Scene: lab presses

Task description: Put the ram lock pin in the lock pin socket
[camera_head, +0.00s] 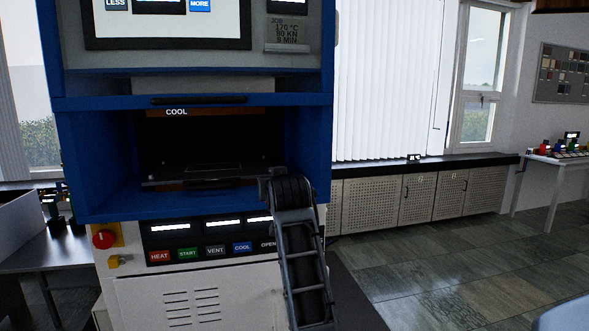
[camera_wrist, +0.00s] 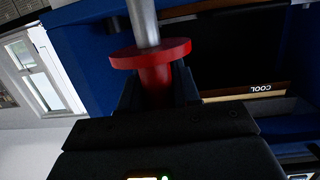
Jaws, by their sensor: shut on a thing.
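The ram lock pin has a silver shaft and a red collar (camera_wrist: 150,54) with a red grip below it. It shows in the wrist view, where the shaft runs up past the top edge, so its tip is out of sight. My gripper (camera_wrist: 158,88) is shut on the red grip, with one dark finger on each side. In the head view my arm reaches up to the right side of the blue press (camera_head: 195,100). There my arm hides the gripper and the pin. I cannot make out the lock pin socket in either view.
The press has an open bay marked COOL (camera_head: 176,112) with dark plates inside. Below it are a red stop button (camera_head: 103,240) and a row of labelled buttons (camera_head: 215,250). A blue press wall (camera_wrist: 90,60) stands close behind the pin. Open floor (camera_head: 440,260) lies at right.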

